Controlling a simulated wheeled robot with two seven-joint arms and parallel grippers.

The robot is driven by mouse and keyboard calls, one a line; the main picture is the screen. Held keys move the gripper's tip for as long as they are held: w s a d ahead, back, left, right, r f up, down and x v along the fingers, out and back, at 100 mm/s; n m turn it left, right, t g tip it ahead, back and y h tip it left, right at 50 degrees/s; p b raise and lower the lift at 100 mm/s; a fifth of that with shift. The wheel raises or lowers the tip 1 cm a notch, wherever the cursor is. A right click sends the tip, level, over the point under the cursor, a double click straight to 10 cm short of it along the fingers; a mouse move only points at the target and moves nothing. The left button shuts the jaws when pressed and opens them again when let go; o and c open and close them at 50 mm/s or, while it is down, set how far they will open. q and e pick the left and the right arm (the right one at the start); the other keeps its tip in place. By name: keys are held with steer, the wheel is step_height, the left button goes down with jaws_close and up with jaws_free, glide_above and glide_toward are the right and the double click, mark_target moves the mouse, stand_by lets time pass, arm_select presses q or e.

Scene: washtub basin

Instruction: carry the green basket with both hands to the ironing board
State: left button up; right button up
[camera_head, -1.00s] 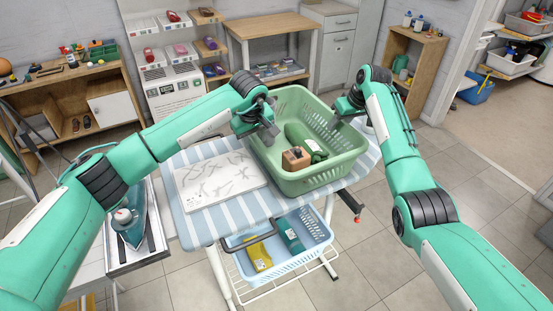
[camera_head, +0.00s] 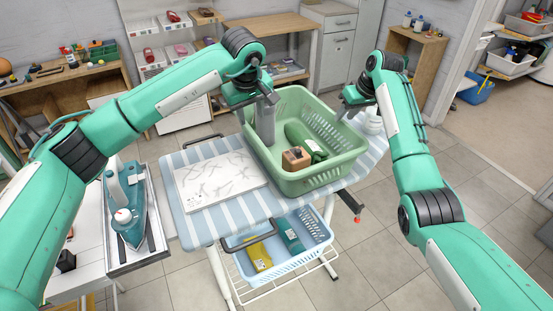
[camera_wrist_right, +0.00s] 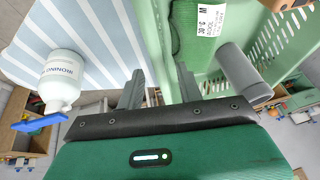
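The green basket (camera_head: 318,178) sits on the blue-and-white striped ironing board (camera_head: 205,216), toward its right end. It holds a rolled green cloth (camera_head: 306,140) with a white label and a brown box (camera_head: 296,158). My left gripper (camera_head: 264,120) is at the basket's left rim, one grey finger reaching down at that side; its finger gap is hidden. My right gripper (camera_head: 350,108) is at the right rim. In the right wrist view its fingers (camera_wrist_right: 161,88) stand apart, on either side of the basket wall.
A white ironing bottle (camera_wrist_right: 62,80) stands close to my right gripper. A drawing sheet (camera_head: 220,178) lies left of the basket. An iron (camera_head: 128,210) rests on a tray at the left.

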steer(key=v, duration=0.7)
steer(key=shift+r, duration=0.1)
steer(key=shift+d, duration=0.1)
